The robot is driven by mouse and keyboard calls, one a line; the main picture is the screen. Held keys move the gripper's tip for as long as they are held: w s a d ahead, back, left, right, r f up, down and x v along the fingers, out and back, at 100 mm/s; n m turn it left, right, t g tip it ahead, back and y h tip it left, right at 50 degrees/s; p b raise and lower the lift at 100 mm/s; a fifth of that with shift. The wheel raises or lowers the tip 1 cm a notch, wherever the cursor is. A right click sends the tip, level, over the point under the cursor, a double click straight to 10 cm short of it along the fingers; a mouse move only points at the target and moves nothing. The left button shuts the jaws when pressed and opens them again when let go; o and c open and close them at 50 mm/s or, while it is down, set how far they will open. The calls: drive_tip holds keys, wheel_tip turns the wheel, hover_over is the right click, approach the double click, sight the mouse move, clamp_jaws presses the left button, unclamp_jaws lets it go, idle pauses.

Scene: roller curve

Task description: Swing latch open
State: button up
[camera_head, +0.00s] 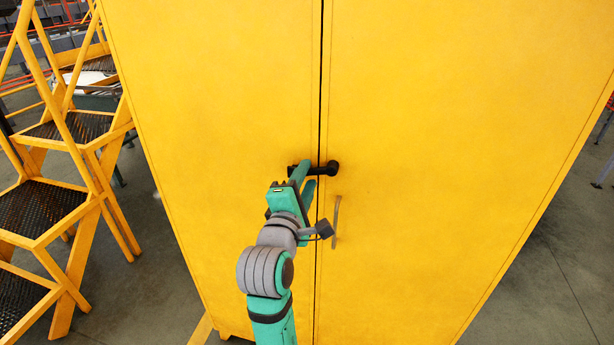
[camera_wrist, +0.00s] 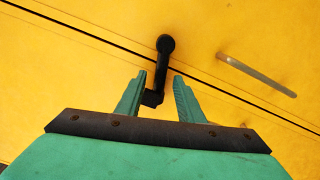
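The latch (camera_head: 325,168) is a black bar with a round pivot on the right door, lying roughly level across the door seam in the head view. In the wrist view the latch (camera_wrist: 161,70) runs from its round pivot down between the green fingers of my gripper (camera_wrist: 162,95). The fingers are apart, with the latch's bent end close to the left finger; I cannot tell whether they touch. In the head view my gripper (camera_head: 308,182) is at the latch, and the arm partly hides the latch's left end. The yellow cabinet (camera_head: 450,120) has both doors shut.
A grey bar handle (camera_head: 336,218) is on the right door below the latch; it also shows in the wrist view (camera_wrist: 258,75). A yellow step ladder (camera_head: 75,150) stands left of the cabinet. Grey floor (camera_head: 545,260) is open at the right.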

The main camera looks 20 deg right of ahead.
drive_tip(key=shift+w+d, duration=0.3)
drive_tip(key=shift+w, duration=0.15)
drive_tip(key=shift+d, duration=0.25)
drive_tip(key=shift+a, duration=0.15)
clamp_jaws()
